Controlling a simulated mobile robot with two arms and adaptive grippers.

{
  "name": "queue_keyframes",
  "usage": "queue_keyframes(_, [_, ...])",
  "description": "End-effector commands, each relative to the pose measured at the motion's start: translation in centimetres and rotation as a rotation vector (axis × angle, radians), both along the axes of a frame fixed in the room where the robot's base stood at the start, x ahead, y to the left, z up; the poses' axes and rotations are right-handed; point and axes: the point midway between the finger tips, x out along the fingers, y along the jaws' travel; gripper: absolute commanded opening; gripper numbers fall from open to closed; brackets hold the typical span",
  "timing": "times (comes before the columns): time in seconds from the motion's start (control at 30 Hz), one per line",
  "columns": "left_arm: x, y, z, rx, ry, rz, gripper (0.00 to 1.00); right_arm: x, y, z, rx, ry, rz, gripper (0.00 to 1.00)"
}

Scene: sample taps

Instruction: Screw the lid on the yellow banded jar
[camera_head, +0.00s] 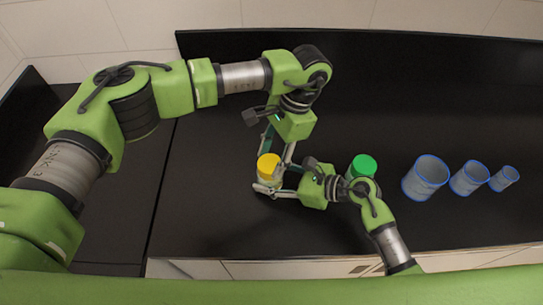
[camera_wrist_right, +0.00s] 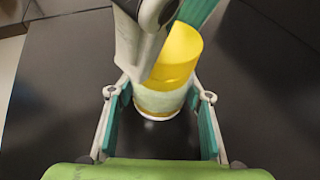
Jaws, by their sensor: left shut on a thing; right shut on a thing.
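The yellow banded jar (camera_head: 269,181) stands on the black worktop, its pale body partly hidden by fingers. It also shows in the right wrist view (camera_wrist_right: 160,101). My left gripper (camera_head: 276,157) comes from above and is shut on the lid. My right gripper (camera_head: 266,186) comes from the right, low down, and is shut on the jar's body. How far the lid is seated cannot be told.
A green-lidded jar (camera_head: 363,166) stands right of my right gripper, close to that arm. Three grey blue-rimmed cups, large (camera_head: 424,178), medium (camera_head: 469,178) and small (camera_head: 504,178), stand farther right. The worktop left of the jar is clear; its front edge lies below.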

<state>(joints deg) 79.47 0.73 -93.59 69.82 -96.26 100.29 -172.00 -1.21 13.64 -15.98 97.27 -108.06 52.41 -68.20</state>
Motion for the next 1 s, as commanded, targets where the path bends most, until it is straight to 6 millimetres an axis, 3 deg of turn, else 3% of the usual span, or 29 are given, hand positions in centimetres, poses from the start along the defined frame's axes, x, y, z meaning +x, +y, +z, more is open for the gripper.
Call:
queue_keyframes(0.23, [0.0,0.1,0.0,0.000,-0.001,-0.001,0.35,0.0,0.0,0.0,-0.001,0.000,-0.001,0.00])
queue_keyframes(0.3, [0.0,0.1,0.0,0.000,-0.001,0.000,0.55,0.0,0.0,0.0,-0.001,0.000,0.000,0.00])
queue_keyframes(0.33, [0.1,0.1,0.0,0.000,-0.001,0.000,0.59,0.0,0.0,0.0,-0.001,0.000,0.000,0.00])
queue_keyframes(0.73, [0.1,0.0,0.4,0.000,-0.002,0.001,0.59,0.0,0.0,0.0,-0.001,0.000,0.000,0.00])
queue_keyframes(1.0, [0.1,0.0,3.7,-0.002,-0.003,0.000,0.59,0.0,0.0,0.0,-0.001,0.000,0.000,0.00])
